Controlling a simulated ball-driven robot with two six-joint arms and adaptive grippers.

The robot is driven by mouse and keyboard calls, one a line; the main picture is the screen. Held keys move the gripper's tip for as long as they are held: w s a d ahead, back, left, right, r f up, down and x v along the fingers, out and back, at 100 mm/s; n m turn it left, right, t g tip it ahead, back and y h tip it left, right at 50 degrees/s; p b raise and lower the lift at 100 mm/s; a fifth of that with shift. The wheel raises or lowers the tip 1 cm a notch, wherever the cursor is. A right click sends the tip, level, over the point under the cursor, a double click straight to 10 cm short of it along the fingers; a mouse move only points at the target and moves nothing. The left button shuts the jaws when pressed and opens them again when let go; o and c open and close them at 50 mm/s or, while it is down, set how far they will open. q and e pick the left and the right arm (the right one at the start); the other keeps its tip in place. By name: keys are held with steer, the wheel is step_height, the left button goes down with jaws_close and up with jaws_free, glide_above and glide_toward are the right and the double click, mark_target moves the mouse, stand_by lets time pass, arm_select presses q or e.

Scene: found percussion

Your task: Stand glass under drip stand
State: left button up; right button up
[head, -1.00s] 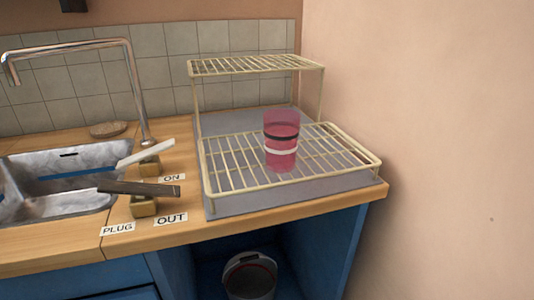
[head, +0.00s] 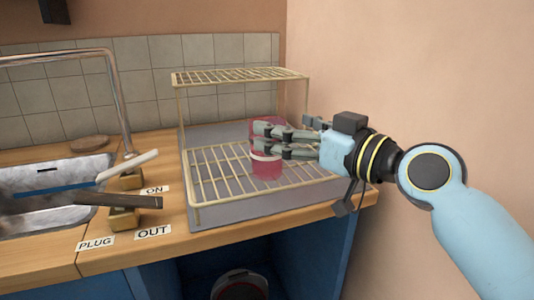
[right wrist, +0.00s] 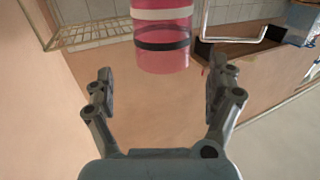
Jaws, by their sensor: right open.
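A pink see-through glass (head: 266,167) with a dark band and a white band stands upright on the lower shelf of the cream wire rack (head: 222,187). My right gripper (head: 272,141) reaches in from the right at the glass, its fingers covering part of the glass's upper half. In the right wrist view the glass (right wrist: 162,45) lies just beyond the open fingertips (right wrist: 160,78), roughly centred between them. I cannot tell whether any finger touches it. I cannot make out a separate drip stand. My left gripper is out of view.
The rack has an upper wire shelf (head: 240,76) at the back and sits on a grey tray (head: 290,205). A sink (head: 50,190), curved tap (head: 122,95) and two levers (head: 125,200) stand to the left. A plain wall is close on the right.

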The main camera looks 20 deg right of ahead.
mark_target(256, 119)
steer(key=x, duration=0.5)
steer(key=shift+a+f, duration=0.1)
steer(key=shift+a, duration=0.1)
steer(key=c, duration=1.8)
